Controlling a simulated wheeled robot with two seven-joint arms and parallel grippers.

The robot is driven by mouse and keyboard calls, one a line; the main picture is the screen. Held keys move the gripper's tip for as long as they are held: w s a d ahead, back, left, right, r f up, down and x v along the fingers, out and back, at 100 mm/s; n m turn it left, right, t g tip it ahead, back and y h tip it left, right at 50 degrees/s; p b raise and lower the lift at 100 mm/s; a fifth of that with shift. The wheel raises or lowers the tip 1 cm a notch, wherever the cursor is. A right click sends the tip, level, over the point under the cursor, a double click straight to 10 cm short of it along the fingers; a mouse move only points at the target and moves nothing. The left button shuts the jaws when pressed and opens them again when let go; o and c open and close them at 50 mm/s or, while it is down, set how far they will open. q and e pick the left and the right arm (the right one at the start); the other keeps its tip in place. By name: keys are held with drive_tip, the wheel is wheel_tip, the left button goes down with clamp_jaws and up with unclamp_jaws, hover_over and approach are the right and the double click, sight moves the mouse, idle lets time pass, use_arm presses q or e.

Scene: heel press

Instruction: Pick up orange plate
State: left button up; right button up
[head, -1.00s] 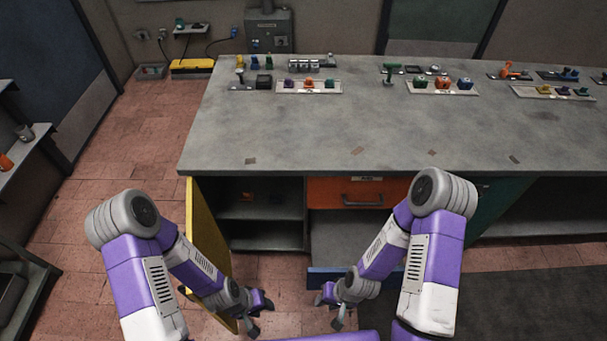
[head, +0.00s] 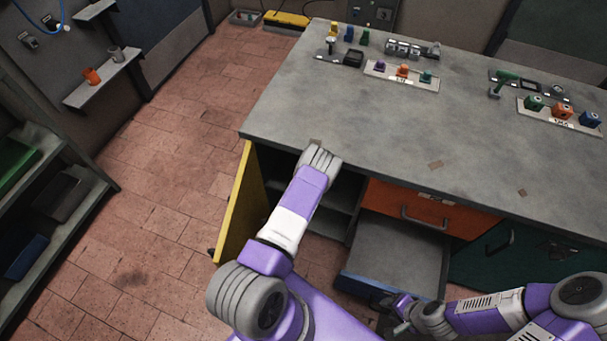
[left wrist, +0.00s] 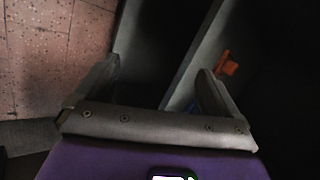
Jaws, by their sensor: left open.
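In the left wrist view, a small orange piece (left wrist: 228,63) lies on a dark shelf, ahead of and beside the right-hand finger. It is the only orange thing in that view, and its full shape is hard to make out. My left gripper (left wrist: 155,92) is open, with nothing seen between its fingers. In the head view my left arm reaches into the open cabinet (head: 345,190), and its gripper is hidden there. My right gripper (head: 400,318) is low by the front of the open drawer; its jaw gap is unclear.
The yellow door (head: 238,205) stands open left of my left arm. The blue-fronted drawer (head: 400,255) is pulled out below an orange drawer (head: 425,205). The grey worktop (head: 380,135) is above the cabinet. Floor is clear at left.

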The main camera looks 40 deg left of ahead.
use_arm(q)
drive_tip(key=w+a+m+t, duration=0.2)
drive_tip(key=w+m, duration=0.2)
drive_tip(key=m, duration=0.3)
drive_tip(key=w+a+m+t+b, duration=0.1)
drive_tip(key=w+a+m+t, duration=0.1)
drive_tip(key=m, duration=0.4)
drive_tip(key=w+a+m+t+b, duration=0.1)
drive_tip(key=w+a+m+t, duration=0.2)
drive_tip(key=w+m, duration=0.3)
drive_tip(key=shift+w+a+r+m+h, duration=0.15)
drive_tip(key=shift+w+a+m+h, duration=0.2)
drive_tip(key=shift+m, duration=0.45)
drive_tip(key=shift+w+d+m+t, duration=0.1)
drive_tip(key=shift+w+m+t, duration=0.2)
drive_tip(key=shift+m, duration=0.3)
drive_tip(key=shift+w+h+b, duration=0.25)
drive_tip(key=shift+w+b, duration=0.1)
drive_tip(key=shift+b, duration=0.05)
drive_tip(key=b+x, duration=0.1)
drive_tip(key=x, duration=0.1)
drive_tip(key=b+x, duration=0.1)
drive_tip(key=x, duration=0.1)
drive_tip(key=b+x, duration=0.1)
drive_tip(key=x, duration=0.1)
drive_tip(key=shift+a, duration=0.4)
drive_tip(key=shift+w+a+b, duration=0.1)
drive_tip(key=shift+w+b, duration=0.2)
drive_tip(key=shift+b, duration=0.05)
